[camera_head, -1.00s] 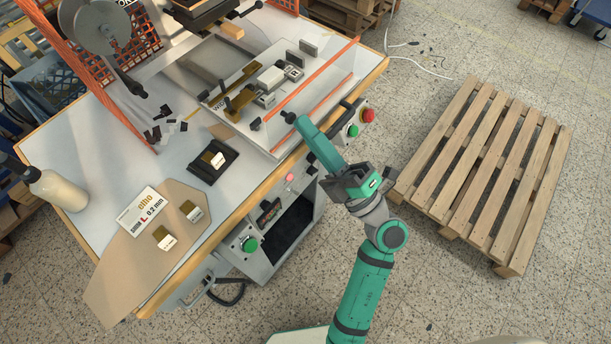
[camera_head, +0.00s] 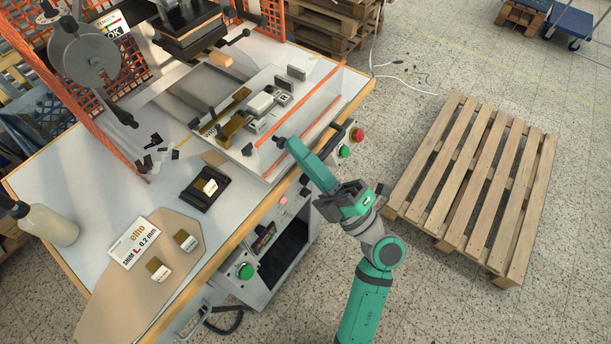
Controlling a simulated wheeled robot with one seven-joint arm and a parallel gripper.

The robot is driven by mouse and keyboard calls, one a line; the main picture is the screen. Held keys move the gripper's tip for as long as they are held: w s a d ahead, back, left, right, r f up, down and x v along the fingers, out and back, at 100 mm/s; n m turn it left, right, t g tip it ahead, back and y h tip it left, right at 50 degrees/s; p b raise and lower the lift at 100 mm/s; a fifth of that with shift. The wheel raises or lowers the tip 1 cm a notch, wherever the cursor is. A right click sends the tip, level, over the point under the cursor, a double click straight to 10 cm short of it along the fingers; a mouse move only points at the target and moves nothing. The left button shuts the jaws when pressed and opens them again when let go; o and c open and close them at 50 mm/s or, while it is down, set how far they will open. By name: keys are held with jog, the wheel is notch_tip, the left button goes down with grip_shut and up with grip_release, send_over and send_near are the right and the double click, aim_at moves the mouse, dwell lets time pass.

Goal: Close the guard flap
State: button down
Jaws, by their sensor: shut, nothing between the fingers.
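The guard flap (camera_head: 310,107) is a clear panel with orange strips, at the front right of the stamping machine's bed. One strip runs from near my gripper up to the right; another lies lower along the bed's front edge. The flap stands open, tilted outward, and its exact angle is hard to tell. My gripper (camera_head: 281,142) is shut and empty. Its tip is at the near left end of the flap, right of a black knob (camera_head: 247,150). I cannot tell whether it touches the panel.
The machine bed holds a fixture plate (camera_head: 222,143) with metal and brass blocks. A black tray (camera_head: 190,198), a shim card (camera_head: 134,242) and a white bottle (camera_head: 50,226) are on the table. A red button (camera_head: 357,135) sits on the front. A wooden pallet (camera_head: 480,165) lies right.

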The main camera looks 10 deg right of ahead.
jog(key=s+d, duration=0.8)
jog(key=s, duration=0.2)
jog(key=shift+s+r, duration=0.3)
jog(key=shift+s, duration=0.05)
jog(key=shift+a, duration=0.1)
jog(key=s+a+f+m+g+h, duration=0.1)
jog(key=s+a+f+m+h, duration=0.3)
jog(key=f+m, duration=0.4)
jog(key=s+a+f+m+g+h, duration=0.2)
jog(key=s+a+f+m+h, duration=0.3)
jog(key=f+m, duration=0.3)
jog(key=s+a+f+m+g+h, duration=0.1)
jog(key=s+a+f+m+h, duration=0.4)
jog(key=f+m, duration=0.4)
jog(key=shift+a+f+h, duration=0.5)
jog(key=shift+a+f, duration=0.35)
jog(key=shift+a, duration=0.05)
